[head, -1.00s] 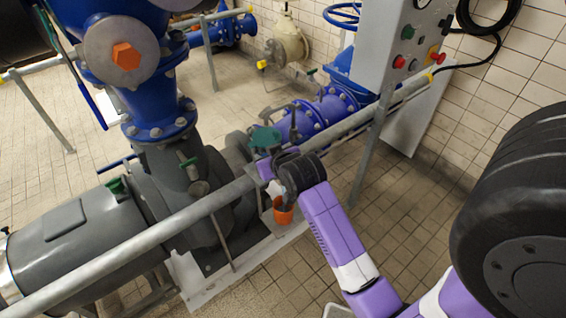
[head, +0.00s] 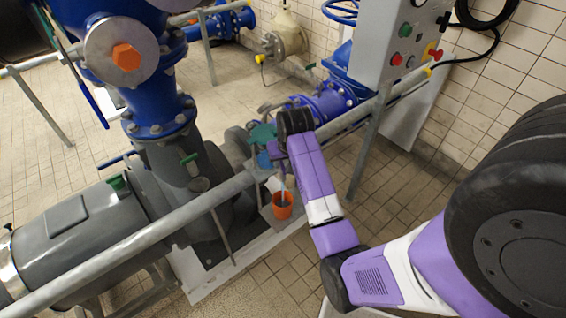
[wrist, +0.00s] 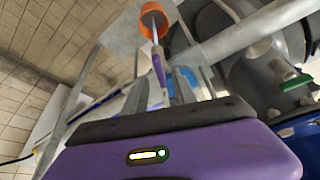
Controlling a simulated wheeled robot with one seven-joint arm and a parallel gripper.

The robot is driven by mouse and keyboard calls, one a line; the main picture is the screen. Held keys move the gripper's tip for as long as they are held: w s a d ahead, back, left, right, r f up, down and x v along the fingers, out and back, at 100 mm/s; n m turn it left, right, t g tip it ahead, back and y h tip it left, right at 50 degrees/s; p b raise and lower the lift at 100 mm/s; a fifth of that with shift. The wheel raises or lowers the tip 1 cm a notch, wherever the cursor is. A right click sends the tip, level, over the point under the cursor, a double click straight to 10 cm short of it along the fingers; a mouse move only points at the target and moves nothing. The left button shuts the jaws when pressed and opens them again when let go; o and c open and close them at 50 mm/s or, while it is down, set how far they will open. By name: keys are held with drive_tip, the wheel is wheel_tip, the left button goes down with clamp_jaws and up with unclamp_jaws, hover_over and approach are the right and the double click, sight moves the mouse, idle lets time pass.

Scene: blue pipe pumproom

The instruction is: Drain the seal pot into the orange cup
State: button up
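The orange cup (head: 283,204) stands upright on the pale base plate beside the pump, below the railing. It also shows at the top of the wrist view (wrist: 153,20). A thin pale pipe or stream (head: 283,186) reaches down to its mouth; I cannot tell which, and the cup's contents are hidden. A green-topped fitting (head: 262,135) with a blue body (head: 264,160), possibly the seal pot, is partly behind my wrist. My gripper (wrist: 188,82) is close to this fitting, above the cup. Its grey fingers show, but their gap and anything between them are unclear.
A grey railing (head: 150,238) runs diagonally between me and the pump. The grey motor (head: 80,235) lies left, with a large blue pipe (head: 158,110) above. A control box (head: 400,45) stands at upper right. Tiled floor (head: 385,210) is clear at right.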

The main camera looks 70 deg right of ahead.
drive_tip(key=shift+x, duration=1)
drive_tip(key=shift+c, duration=0.2)
clamp_jaws()
drive_tip(key=shift+r, duration=0.1)
drive_tip(key=shift+w+r+m+p, duration=0.2)
drive_tip(key=shift+m+p, duration=0.4)
drive_tip(key=shift+p, duration=0.35)
drive_tip(key=shift+f+m+g+h+p, duration=0.25)
drive_tip(key=shift+m+g+h+p, duration=0.25)
drive_tip(key=shift+m, duration=0.6)
